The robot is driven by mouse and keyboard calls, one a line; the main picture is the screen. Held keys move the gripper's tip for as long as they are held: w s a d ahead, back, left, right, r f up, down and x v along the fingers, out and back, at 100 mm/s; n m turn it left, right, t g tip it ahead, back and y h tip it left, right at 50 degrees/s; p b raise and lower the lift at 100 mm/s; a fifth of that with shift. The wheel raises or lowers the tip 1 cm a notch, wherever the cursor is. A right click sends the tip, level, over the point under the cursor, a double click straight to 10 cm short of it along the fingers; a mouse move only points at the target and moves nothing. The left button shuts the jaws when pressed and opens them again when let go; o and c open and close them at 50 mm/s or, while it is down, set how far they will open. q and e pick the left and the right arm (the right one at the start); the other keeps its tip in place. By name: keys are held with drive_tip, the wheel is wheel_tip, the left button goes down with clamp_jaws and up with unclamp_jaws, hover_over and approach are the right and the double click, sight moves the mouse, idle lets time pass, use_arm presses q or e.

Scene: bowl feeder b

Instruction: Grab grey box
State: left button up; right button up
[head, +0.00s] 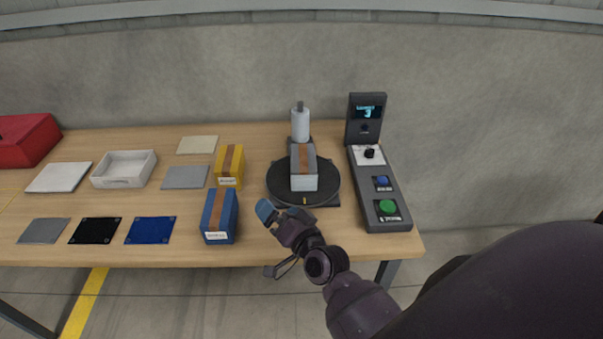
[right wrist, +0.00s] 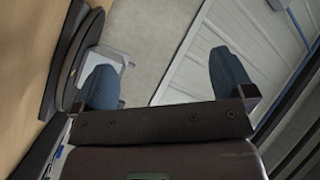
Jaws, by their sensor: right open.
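The grey box (head: 304,177) has a brown tape strip and a white label at its front. It rests on the black round turntable (head: 331,184), in front of a pale cylinder (head: 300,124). My right gripper (head: 281,213) is in front of the turntable, at its lower left edge, apart from the box. In the right wrist view the two blue-tipped fingers (right wrist: 167,78) are wide apart with nothing between them. A pale object, perhaps the grey box, shows partly behind the left finger there, beside the dark disc (right wrist: 78,55). My left gripper is out of view.
A blue box (head: 220,217) and a yellow box (head: 229,167) stand left of the turntable. A control panel (head: 382,197) with blue and green buttons stands to its right. A white tray (head: 124,170), flat coloured mats and a red case (head: 25,140) lie further left.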

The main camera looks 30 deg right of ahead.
drive_tip(key=w+r+m+t+h+b, duration=0.1)
drive_tip(key=w+m+t+h, duration=0.15)
drive_tip(key=m, duration=0.45)
drive_tip(key=m+g+h+b, duration=0.1)
drive_tip(key=m+g+h, duration=0.5)
drive_tip(key=m, duration=1.8)
approach(303, 164)
drive_tip(key=shift+s+a+f+t+h, duration=0.1)
drive_tip(key=shift+a+f+t+h, duration=0.2)
drive_tip(key=shift+a+f+t, duration=0.15)
drive_tip(key=shift+s+a+f+t+h, duration=0.1)
drive_tip(key=shift+a+f+t+h, duration=0.15)
drive_tip(key=shift+f, duration=0.3)
drive_tip(key=shift+s+d+f+m+g+h, duration=0.1)
drive_tip(key=shift+d+m+g+h, duration=0.05)
drive_tip(key=shift+m, duration=0.45)
drive_tip(key=shift+d+f+m+g+h, duration=0.1)
drive_tip(key=shift+d+m+h, duration=0.05)
drive_tip(key=shift+m, duration=0.45)
drive_tip(key=shift+x, duration=5.4)
drive_tip(key=shift+r, duration=0.15)
drive_tip(key=shift+c, duration=0.2)
drive_tip(key=c, duration=1.2)
drive_tip(key=shift+r, duration=0.1)
drive_tip(key=shift+c, duration=0.2)
